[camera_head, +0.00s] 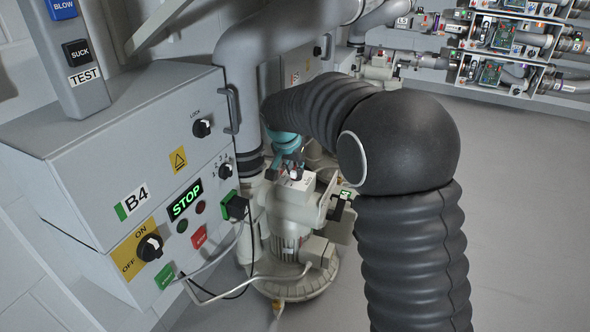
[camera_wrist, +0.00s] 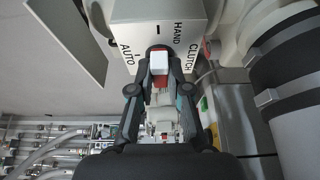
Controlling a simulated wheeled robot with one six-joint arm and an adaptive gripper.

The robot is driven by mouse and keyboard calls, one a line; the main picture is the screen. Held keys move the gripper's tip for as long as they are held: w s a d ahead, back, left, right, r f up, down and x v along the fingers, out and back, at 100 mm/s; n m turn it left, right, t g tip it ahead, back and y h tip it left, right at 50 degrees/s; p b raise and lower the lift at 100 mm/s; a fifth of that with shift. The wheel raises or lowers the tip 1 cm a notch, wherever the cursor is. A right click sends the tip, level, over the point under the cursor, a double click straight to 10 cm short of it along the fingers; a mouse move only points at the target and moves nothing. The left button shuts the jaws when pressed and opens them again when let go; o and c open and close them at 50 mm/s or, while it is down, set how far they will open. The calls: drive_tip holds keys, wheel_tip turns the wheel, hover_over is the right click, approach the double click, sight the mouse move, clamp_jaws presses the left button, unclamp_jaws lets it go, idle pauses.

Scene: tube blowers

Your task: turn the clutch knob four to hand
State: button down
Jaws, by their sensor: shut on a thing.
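The clutch knob (camera_wrist: 159,67), white and red, sits on the pale box (camera_wrist: 185,18) marked HAND, CLUTCH and AUTO in the wrist view. My gripper (camera_wrist: 159,76) is closed around the knob, one dark finger on each side. The HAND mark lies beyond the knob and the AUTO mark to its left. I cannot tell exactly which mark the knob points at. In the head view my teal gripper (camera_head: 288,150) reaches down to the box (camera_head: 298,184) on top of the blower; the fingers and arm largely hide the knob there.
The grey B4 cabinet (camera_head: 90,180), with an ON/OFF switch (camera_head: 149,247) and a green STOP display (camera_head: 185,201), stands left of the blower (camera_head: 290,240). A thick grey pipe (camera_head: 237,100) rises behind it. Cables hang between cabinet and blower. The floor (camera_head: 530,230) at right is clear.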

idle(0.3)
drive_tip(key=c, duration=1.1)
unclamp_jaws()
drive_tip(key=v, duration=1.2)
drive_tip(key=shift+w, duration=0.1)
